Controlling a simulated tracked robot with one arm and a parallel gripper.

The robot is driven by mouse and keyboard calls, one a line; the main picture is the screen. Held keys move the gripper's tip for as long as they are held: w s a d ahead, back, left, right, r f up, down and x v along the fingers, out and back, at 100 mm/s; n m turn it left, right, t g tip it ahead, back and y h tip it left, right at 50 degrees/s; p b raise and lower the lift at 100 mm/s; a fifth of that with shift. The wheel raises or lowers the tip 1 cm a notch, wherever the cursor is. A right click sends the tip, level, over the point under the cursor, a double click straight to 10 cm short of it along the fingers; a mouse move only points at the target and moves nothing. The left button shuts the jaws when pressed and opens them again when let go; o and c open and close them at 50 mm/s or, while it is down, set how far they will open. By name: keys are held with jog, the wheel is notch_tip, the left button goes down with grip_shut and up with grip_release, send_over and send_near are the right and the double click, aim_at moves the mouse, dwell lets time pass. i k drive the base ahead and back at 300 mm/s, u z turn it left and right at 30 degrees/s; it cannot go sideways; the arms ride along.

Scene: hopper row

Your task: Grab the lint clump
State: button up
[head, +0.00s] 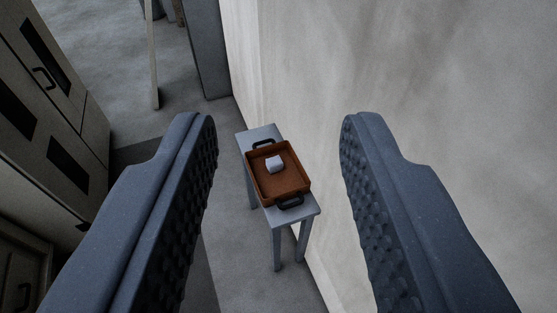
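A small pale grey-white lump, seemingly the lint clump (274,163), lies in a brown tray (291,187) with dark handles at both ends. The tray sits on a narrow grey table (258,133). My gripper (279,130) is open, with one dark textured finger on each side of the view and nothing between them. The tray and clump appear between the fingers, farther off and lower down. Nothing touches the clump except the tray.
A pale wall (420,80) stands close along the right side of the table. Grey cabinets (45,110) with dark panels and handles stand at the left. A dark upright panel (205,50) and a thin post (152,60) are farther back. Floor shows left of the table.

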aim_at(275, 165)
jog(key=u, duration=0.5)
jog(key=k, duration=0.4)
jog(key=u, duration=0.7)
jog(key=k, duration=0.85)
jog(key=u, duration=0.7)
jog(key=i, duration=2.15)
jog(key=z, duration=1.15)
jog(key=i, duration=1)
jog(key=z, duration=1.05)
jog(key=i, duration=0.4)
jog(key=z, duration=0.15)
jog(key=k, duration=0.55)
jog(key=z, duration=0.05)
